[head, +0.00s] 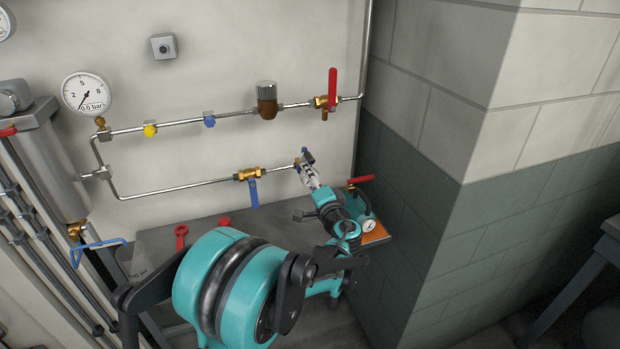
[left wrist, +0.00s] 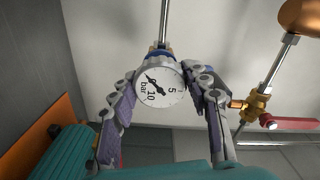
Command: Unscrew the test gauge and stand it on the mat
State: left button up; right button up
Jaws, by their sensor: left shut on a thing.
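The test gauge (left wrist: 159,84) has a round white dial marked bar and sits at the end of a steel pipe in the left wrist view. Its dial faces my wrist camera. My left gripper (left wrist: 163,92) has a finger on each side of the gauge and is shut on it. In the head view my left gripper (head: 308,174) is at the right end of the lower pipe, and the gauge's dial cannot be made out there. The orange mat (head: 376,234) lies at the bench's right end, below the gripper. It also shows in the left wrist view (left wrist: 72,112). My right gripper is not in view.
A teal device with a red lever (head: 361,180) and small white dial (head: 369,225) stands by the mat. Red-handled (head: 332,90) and blue-handled (head: 253,192) valves sit on the wall pipes. A large gauge (head: 86,93) is at upper left. The brick wall (head: 430,180) rises close on the right.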

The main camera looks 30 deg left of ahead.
pick_arm(q)
jog(key=shift+d, duration=0.1)
jog(key=shift+v, duration=2.4)
jog(key=v, duration=0.5)
jog(key=shift+s, duration=0.1)
